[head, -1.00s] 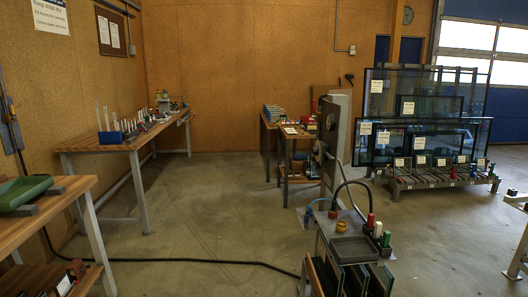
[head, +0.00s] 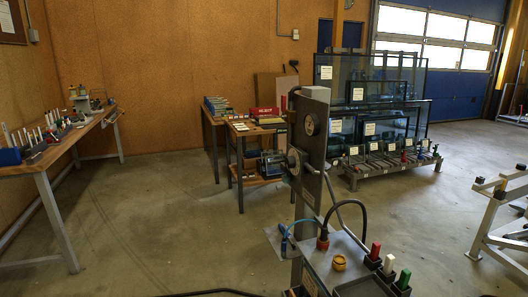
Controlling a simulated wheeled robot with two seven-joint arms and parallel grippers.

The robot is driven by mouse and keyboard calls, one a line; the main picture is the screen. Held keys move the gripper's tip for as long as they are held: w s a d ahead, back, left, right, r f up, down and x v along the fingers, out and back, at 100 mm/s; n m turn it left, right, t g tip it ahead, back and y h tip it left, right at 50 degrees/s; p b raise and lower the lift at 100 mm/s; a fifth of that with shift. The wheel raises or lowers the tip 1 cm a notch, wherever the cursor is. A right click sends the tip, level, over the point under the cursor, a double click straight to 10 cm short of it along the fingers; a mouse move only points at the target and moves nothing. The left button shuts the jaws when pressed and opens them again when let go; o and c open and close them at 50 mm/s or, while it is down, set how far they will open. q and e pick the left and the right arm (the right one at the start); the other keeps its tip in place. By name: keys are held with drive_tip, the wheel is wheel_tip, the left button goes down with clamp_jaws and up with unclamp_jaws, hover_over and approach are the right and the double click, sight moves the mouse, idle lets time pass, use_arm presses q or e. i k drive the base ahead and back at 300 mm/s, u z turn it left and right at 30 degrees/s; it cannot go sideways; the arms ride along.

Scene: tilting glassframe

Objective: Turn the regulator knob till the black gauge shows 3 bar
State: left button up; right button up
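A grey upright post (head: 313,150) stands in the middle of the head view, on or behind a grey cart (head: 345,272). A small round dial (head: 308,125) sits high on the post; its needle and scale are too small to read. A second round fitting (head: 293,162) sticks out at the post's left edge; I cannot tell if it is the regulator knob. A yellow knob-like piece (head: 339,263) and a red-collared hose fitting (head: 322,243) are on the cart top. Neither of my grippers is in view.
A wooden side table (head: 250,130) is behind the post. A glass rack (head: 375,110) stands at back right, a white metal frame (head: 500,215) at right. The floor left of the cart is clear.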

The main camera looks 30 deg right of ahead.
sight(289, 162)
drive_tip(key=i, duration=3.6)
drive_tip(key=z, duration=3.3)
